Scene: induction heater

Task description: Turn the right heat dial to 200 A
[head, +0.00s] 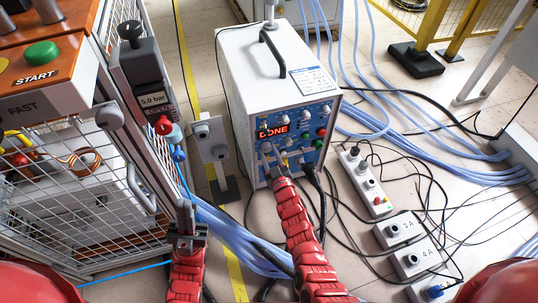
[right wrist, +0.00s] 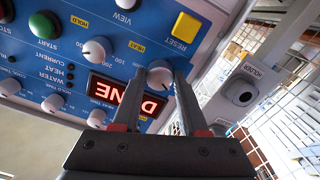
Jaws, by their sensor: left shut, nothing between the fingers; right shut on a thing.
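The white heater box (head: 262,70) stands upright, with its blue control panel (head: 312,118) facing me. Its red display (head: 272,131) reads DONE. My right gripper (head: 272,166) is at the panel below the display. In the right wrist view, where the panel appears upside down, the right gripper (right wrist: 172,90) is shut on a white dial (right wrist: 160,72) beside the display (right wrist: 128,100). A second white dial (right wrist: 97,50), near 100 and 200 scale marks, is untouched. The held dial's pointer reading is unclear. My left gripper (head: 187,228) is shut and empty, away from the panel.
A yellow RESET button (right wrist: 187,27) and a green START button (right wrist: 44,24) are on the panel. A grey holder post (head: 208,138) stands left of the heater. A mesh cage (head: 75,210) is at left. Blue hoses (head: 400,128) and a power strip (head: 366,183) lie at right.

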